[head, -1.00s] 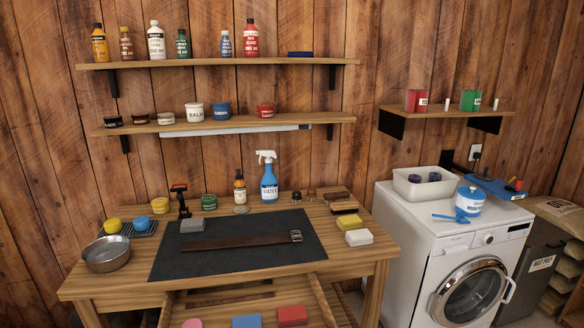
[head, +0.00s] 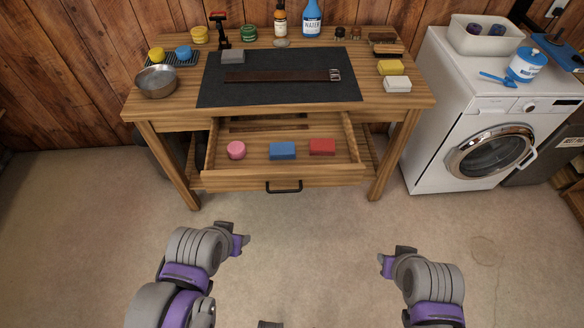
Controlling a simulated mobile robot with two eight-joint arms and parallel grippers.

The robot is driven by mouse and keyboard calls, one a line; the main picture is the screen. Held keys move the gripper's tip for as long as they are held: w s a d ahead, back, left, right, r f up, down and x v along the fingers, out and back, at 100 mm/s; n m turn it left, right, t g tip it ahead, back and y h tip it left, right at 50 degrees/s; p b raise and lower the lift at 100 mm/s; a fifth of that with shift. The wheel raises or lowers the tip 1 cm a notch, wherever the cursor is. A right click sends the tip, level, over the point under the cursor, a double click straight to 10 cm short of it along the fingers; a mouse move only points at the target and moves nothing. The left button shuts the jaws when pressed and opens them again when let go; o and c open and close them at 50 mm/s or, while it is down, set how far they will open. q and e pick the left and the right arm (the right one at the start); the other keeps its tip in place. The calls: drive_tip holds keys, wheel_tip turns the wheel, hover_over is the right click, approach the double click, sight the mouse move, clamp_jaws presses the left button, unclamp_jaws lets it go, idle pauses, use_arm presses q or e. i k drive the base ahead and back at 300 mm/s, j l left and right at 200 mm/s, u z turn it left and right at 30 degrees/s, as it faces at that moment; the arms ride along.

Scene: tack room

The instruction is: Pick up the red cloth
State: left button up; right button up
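The red cloth (head: 322,147) looks like a folded, flat red block. It lies in the open drawer (head: 283,184) of the wooden workbench, on the right, beside a blue folded piece (head: 282,151) and a round pink item (head: 236,150). My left gripper (head: 246,240) is over the floor in front of the drawer, lower left of the red cloth and apart from it. My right gripper (head: 381,262) is over the floor, lower right of the red cloth and apart from it. Both are small and side-on, so their finger gaps cannot be made out.
The workbench (head: 418,101) top holds a dark mat (head: 300,92) with a belt (head: 275,75), a metal bowl (head: 157,82), sponges and bottles. A white washing machine (head: 432,95) stands to the right. The floor (head: 310,225) before the drawer is clear.

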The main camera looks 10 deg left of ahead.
sight(316, 147)
drive_tip(key=i+j+z, duration=0.1)
drive_tip(key=i, duration=0.55)
drive_tip(key=i+j+z, duration=0.1)
drive_tip(key=i, duration=0.5)
drive_tip(key=j, duration=0.1)
